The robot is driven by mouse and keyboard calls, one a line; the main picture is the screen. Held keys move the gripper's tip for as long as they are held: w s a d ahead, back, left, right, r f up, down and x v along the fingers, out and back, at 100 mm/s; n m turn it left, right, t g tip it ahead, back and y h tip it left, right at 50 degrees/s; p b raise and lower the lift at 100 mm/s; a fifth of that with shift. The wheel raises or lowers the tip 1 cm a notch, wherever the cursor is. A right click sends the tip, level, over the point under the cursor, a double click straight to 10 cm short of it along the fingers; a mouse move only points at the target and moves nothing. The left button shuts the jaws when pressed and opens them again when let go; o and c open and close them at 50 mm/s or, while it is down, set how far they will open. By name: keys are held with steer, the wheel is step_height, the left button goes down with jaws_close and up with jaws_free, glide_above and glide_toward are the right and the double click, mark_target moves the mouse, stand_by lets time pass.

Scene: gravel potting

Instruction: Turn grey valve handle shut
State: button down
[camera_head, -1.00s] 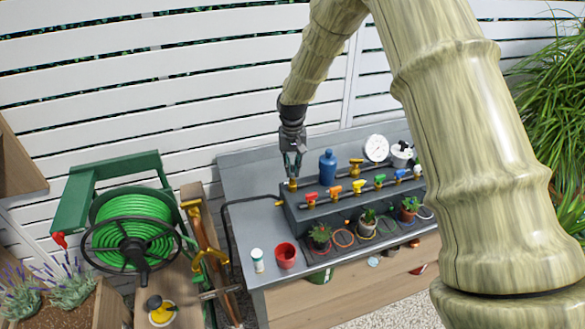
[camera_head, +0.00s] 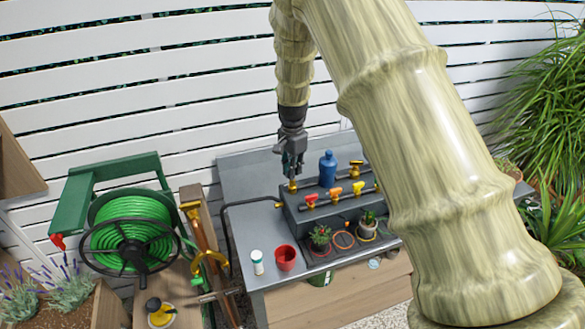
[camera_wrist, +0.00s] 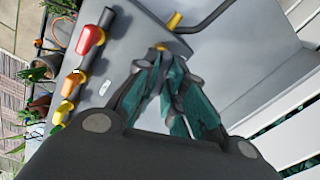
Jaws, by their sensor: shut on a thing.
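My gripper (camera_head: 292,168) points down at the left end of the valve block (camera_head: 318,214), right above a brass fitting (camera_head: 292,186). In the wrist view its teal fingers (camera_wrist: 160,62) come together at the brass fitting (camera_wrist: 161,46). The fingers are closed on the valve handle there. The grey handle is hidden between the fingertips, so its angle cannot be told.
Red (camera_head: 310,200), orange (camera_head: 335,192) and yellow (camera_head: 358,188) valve handles stand in a row beside my gripper. A blue bottle (camera_head: 327,168) stands close to the right. A red cup (camera_head: 285,258) and white bottle (camera_head: 257,262) are at the bench front. My arm hides the bench's right side.

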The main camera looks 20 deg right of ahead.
steer(key=shift+w+r+m, duration=0.1)
steer(key=shift+r+m, duration=0.05)
steer(key=shift+m, duration=1.75)
steer(key=c, duration=1.5)
jaws_free()
step_height(320, 180, up, 12)
